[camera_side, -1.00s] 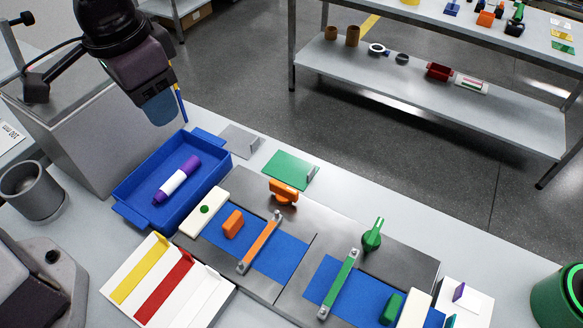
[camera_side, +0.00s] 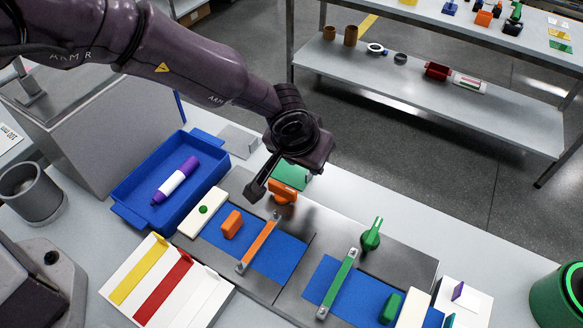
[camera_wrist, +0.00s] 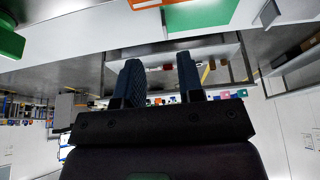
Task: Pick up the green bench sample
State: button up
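The green bench sample (camera_side: 391,307) is a small green block on the right blue mat (camera_side: 336,279), near the front, beside a white block (camera_side: 413,309). A green bar (camera_side: 338,284) crosses that mat to its left. My gripper shows in the wrist view (camera_wrist: 160,78) with two dark ribbed fingers apart and nothing between them. In the side view my wrist is above the orange knob (camera_side: 283,192), well up and left of the green sample; its fingers are not clear there. I cannot pick out the sample in the wrist view.
An orange block (camera_side: 231,225) and orange bar (camera_side: 259,247) are on the left mat. A green knob (camera_side: 372,235) stands behind the green bar. A blue tray (camera_side: 128,215) holds a purple-and-white marker (camera_side: 176,180). A green bin (camera_side: 560,300) is at right.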

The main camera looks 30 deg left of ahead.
aim_at(296, 177)
jog(key=x, duration=0.2)
jog(key=shift+w+f, duration=0.1)
jog(key=shift+f, duration=0.2)
jog(key=x, duration=0.5)
jog(key=shift+a, duration=0.3)
grip_shut()
